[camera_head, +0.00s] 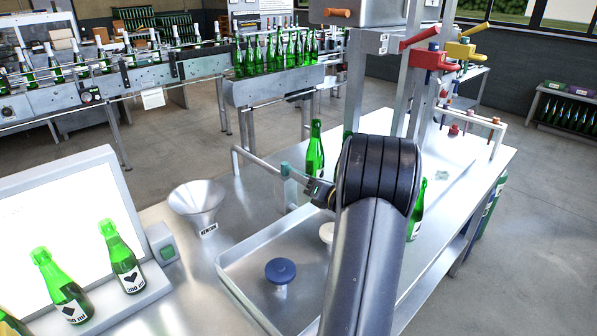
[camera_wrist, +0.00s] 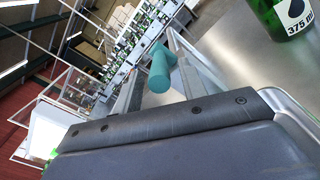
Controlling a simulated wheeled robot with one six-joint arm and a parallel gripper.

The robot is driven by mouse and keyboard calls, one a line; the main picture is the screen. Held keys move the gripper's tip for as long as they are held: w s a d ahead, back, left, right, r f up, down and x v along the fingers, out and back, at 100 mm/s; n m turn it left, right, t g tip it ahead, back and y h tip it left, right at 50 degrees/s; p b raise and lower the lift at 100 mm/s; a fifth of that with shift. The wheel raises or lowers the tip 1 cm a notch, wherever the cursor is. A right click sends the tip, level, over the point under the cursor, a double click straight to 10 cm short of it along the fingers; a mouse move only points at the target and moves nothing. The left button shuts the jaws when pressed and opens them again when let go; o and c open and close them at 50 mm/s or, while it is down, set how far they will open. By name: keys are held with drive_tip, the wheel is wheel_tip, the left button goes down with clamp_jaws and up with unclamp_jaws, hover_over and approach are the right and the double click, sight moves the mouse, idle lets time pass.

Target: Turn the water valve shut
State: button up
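A teal valve handle (camera_head: 286,170) sits on a thin metal pipe above the left side of the workbench. I take it to be the water valve; no label on it is readable. In the wrist view the teal handle (camera_wrist: 160,70) stands between the two fingers of my gripper (camera_wrist: 157,62), with its rounded end toward the camera. The fingers are apart, with a gap on the left of the handle; whether the right finger touches it I cannot tell. In the head view my gripper (camera_head: 300,182) is small and partly hidden by my dark wrist, just beside the handle.
A metal tray (camera_head: 232,262) on the bench holds a blue-capped item (camera_head: 281,270). A steel funnel (camera_head: 197,200) stands left of it. Green bottles (camera_head: 316,147) stand close by, one at the wrist view's top right (camera_wrist: 285,14). Red (camera_head: 430,60) and yellow (camera_head: 460,50) fittings hang at the right.

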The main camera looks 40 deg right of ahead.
drive_tip(key=shift+w, duration=1.15)
clamp_jaws()
